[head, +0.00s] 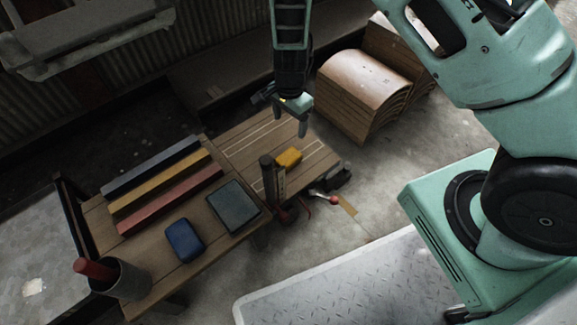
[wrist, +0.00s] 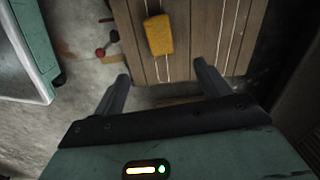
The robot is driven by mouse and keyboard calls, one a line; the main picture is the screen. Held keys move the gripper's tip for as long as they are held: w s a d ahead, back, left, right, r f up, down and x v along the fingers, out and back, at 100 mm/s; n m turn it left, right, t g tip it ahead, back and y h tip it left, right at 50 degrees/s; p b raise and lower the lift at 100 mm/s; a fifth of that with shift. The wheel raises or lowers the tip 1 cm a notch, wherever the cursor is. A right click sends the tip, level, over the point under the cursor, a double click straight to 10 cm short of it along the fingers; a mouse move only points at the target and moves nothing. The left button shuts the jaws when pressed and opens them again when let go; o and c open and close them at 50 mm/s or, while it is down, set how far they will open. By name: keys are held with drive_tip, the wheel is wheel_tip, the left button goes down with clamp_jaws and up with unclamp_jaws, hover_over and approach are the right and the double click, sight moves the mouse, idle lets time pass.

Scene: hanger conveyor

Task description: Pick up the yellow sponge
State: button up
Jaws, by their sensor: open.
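The yellow sponge (head: 288,158) lies on a wooden board surface (head: 318,150) with pale lines, near a dark upright post. In the wrist view the sponge (wrist: 159,35) lies flat on the planks, ahead of my fingers and left of the middle between them. My gripper (head: 291,118) is above the board, on the far side of the sponge in the head view. In the wrist view my gripper (wrist: 162,80) has its two fingers wide apart with nothing between them. The sponge is apart from both fingers and fully visible in the wrist view.
A dark post (head: 268,178) stands beside the sponge. A wooden table at left bears a blue box (head: 185,240), a dark tray (head: 234,206), coloured bars (head: 165,193) and a cup (head: 133,281). Curved wooden stacks (head: 365,85) stand behind. A red-ended tool (head: 331,199) lies near the board.

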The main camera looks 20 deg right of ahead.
drive_tip(key=b, duration=0.7)
approach(289, 156)
wheel_tip(289, 156, down, 6)
drive_tip(key=shift+w+d+r, duration=0.1)
drive_tip(key=shift+d+r, duration=0.05)
drive_tip(key=shift+r, duration=0.1)
drive_tip(key=f+b, duration=0.5)
drive_tip(key=shift+a+f, duration=0.1)
drive_tip(key=shift+a, duration=0.1)
drive_tip(key=shift+c, duration=0.2)
drive_tip(key=c, duration=1)
